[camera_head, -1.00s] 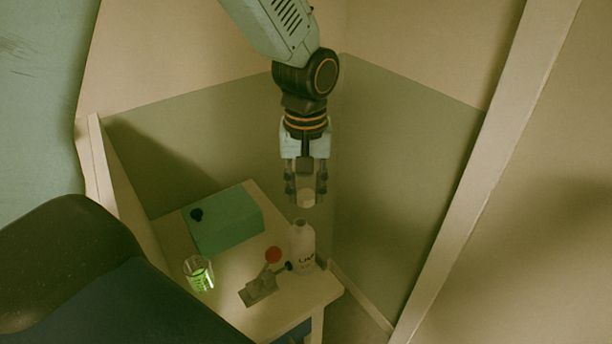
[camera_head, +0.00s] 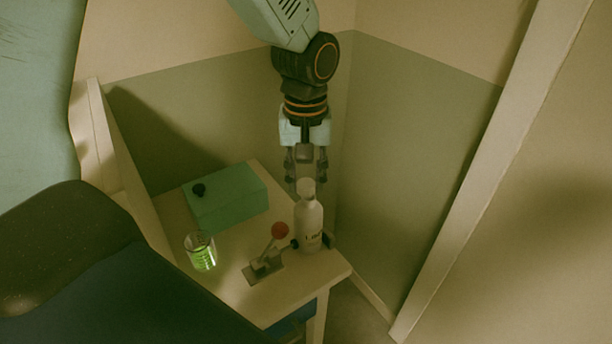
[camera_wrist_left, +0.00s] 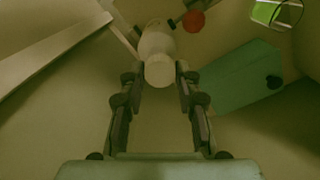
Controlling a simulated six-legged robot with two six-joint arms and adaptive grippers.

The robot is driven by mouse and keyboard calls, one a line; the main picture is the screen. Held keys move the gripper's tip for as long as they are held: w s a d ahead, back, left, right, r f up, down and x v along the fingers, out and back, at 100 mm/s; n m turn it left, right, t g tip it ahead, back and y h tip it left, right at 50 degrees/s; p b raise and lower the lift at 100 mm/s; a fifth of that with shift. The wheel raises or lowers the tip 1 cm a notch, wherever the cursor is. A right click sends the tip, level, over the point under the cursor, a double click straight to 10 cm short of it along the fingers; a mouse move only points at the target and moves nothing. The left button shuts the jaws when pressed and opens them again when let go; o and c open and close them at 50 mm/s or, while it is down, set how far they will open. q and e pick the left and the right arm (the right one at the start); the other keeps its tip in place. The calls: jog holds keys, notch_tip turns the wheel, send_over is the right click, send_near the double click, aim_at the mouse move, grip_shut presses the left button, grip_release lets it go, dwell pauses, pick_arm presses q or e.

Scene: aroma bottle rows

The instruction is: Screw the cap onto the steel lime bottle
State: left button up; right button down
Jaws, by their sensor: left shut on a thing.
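The pale lime bottle (camera_head: 309,228) stands upright near the right front corner of the small table, dark lettering on its side. My left gripper (camera_head: 306,180) points down above it, shut on a pale round cap (camera_head: 307,188). In the head view the cap lines up with the bottle's neck; I cannot tell whether they touch. In the left wrist view, the cap (camera_wrist_left: 160,72) sits between the fingertips (camera_wrist_left: 159,76), with the bottle (camera_wrist_left: 157,38) just beyond it. My right gripper does not show.
A lever clamp with a red knob (camera_head: 280,231) is beside the bottle, its dark tip near the bottle's side. A glass of green liquid (camera_head: 201,252) stands left. A green box (camera_head: 228,198) with a black knob is behind. Walls enclose the table (camera_head: 290,295) closely.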

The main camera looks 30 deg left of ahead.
pick_arm(q)
jog(key=shift+w+d+f, duration=0.1)
jog(key=shift+w+d, duration=0.25)
jog(key=shift+w, duration=0.1)
jog(key=shift+s+a, duration=0.4)
jog(key=shift+s, duration=0.1)
jog(key=shift+w+d+f, duration=0.15)
jog(key=shift+w+f, duration=0.1)
jog(key=shift+s+a, duration=0.2)
jog(key=shift+s, duration=0.05)
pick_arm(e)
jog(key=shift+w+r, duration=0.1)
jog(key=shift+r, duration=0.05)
pick_arm(q)
jog(key=shift+d, duration=0.1)
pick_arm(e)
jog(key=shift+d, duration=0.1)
pick_arm(q)
jog(key=shift+w+d+p, duration=0.1)
jog(key=shift+w+p, duration=0.15)
jog(key=shift+p, duration=0.05)
jog(key=shift+w, duration=0.1)
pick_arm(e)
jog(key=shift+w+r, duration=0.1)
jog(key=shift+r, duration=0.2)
pick_arm(q)
jog(key=shift+d+p, duration=0.1)
jog(key=shift+p, duration=0.25)
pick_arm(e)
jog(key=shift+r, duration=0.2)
